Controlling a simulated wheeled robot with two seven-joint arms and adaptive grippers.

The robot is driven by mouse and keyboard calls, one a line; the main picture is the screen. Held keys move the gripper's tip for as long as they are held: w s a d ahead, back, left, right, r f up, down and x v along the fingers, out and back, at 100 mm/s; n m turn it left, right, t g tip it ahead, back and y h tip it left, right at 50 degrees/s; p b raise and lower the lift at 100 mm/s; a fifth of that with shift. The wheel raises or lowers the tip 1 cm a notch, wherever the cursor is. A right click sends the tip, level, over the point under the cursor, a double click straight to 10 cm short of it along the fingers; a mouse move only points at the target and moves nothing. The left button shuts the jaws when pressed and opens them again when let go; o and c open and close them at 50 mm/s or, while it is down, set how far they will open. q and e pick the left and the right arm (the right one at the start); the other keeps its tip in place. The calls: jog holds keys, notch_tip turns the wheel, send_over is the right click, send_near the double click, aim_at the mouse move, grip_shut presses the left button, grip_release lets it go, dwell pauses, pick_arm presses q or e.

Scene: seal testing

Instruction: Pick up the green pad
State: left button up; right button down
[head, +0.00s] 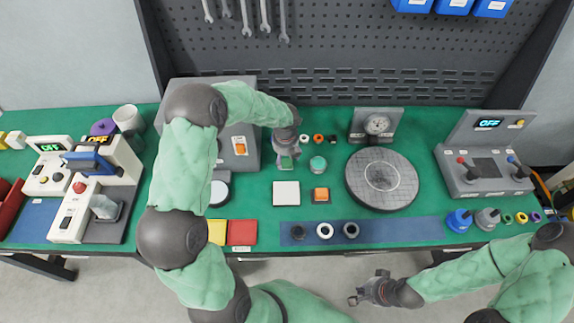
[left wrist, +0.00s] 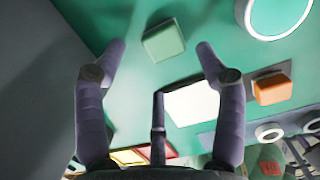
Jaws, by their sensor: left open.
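The green pad (left wrist: 163,41) is a small pale green square lying on the green mat in the left wrist view. It lies between the lines of my left gripper's two fingertips, just ahead of them. In the head view the green pad (head: 286,163) shows below my left gripper (head: 285,155), partly covered by it. My left gripper (left wrist: 160,47) is open and empty, its fingers apart on either side of the pad. My right gripper (head: 366,290) hangs over the floor in front of the table, away from the pad; its opening is unclear.
A white pad (head: 286,193) and an orange block (head: 320,194) lie close to the green pad, with a green-topped round jar (head: 318,164) to its right. A grey box (head: 240,145) stands to its left. A round plate (head: 381,178) is further right.

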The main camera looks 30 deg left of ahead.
aim_at(287, 162)
pick_arm(q)
jog(key=f, duration=0.2)
jog(key=w+f+b, duration=0.1)
jog(key=f, duration=0.1)
jog(key=shift+f, duration=0.3)
jog(key=c, duration=1.2)
